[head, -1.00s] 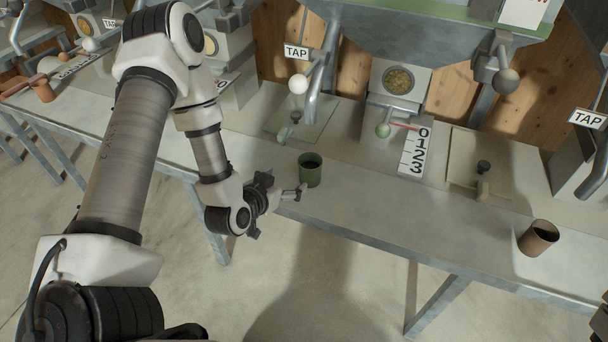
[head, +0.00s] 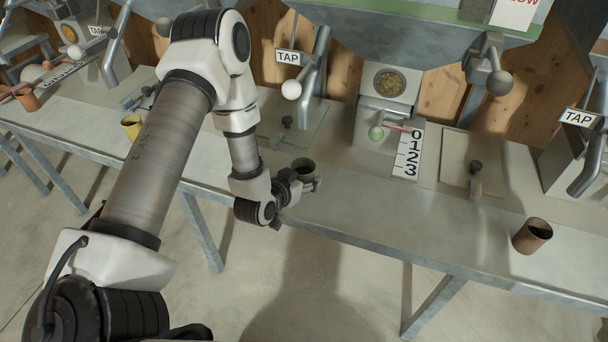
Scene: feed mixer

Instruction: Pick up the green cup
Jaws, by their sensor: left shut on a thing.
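My right gripper is not in view.
A brown cup (head: 532,236) stands on the bench at the right. A yellow cup (head: 131,127) stands at the left, behind my left arm. The bench between the green and brown cups is clear.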

